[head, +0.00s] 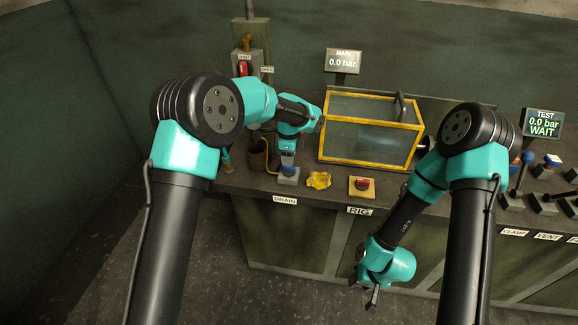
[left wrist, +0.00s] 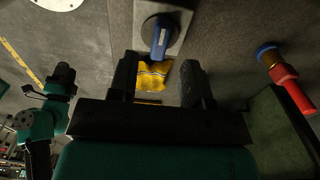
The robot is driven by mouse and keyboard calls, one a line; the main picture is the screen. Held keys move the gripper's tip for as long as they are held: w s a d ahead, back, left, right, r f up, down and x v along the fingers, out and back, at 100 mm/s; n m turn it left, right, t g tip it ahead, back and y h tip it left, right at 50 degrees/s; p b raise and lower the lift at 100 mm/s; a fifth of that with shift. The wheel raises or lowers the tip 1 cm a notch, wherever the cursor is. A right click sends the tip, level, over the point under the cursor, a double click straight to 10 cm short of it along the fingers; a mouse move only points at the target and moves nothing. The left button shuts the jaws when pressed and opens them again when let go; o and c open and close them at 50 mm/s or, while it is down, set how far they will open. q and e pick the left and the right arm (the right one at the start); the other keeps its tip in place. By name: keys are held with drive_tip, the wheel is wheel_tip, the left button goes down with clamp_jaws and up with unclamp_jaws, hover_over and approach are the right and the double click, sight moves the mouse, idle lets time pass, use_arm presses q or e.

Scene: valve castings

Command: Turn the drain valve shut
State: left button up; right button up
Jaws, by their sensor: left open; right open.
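The drain valve (head: 288,179) is a small grey block with a blue handle on the bench, above the DRAIN label (head: 285,201). In the left wrist view its blue handle (left wrist: 160,37) lies lengthwise, just beyond the fingertips and between their lines. My left gripper (head: 288,159) is over the valve, pointing down. In the left wrist view its fingers (left wrist: 158,72) are apart with nothing gripped; whether they touch the handle I cannot tell. My right gripper (head: 372,297) is open and empty, low in front of the bench.
A crumpled yellow cloth (head: 318,180) and a red knob on a yellow plate (head: 362,187) lie right of the valve. A yellow-framed clear box (head: 370,130) stands behind. The main display (head: 343,61) reads 0.0 bar; the test display (head: 542,123) reads 0.0 bar WAIT.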

sight(289, 169)
use_arm(q)
drive_tip(key=shift+f, duration=2.4)
clamp_jaws()
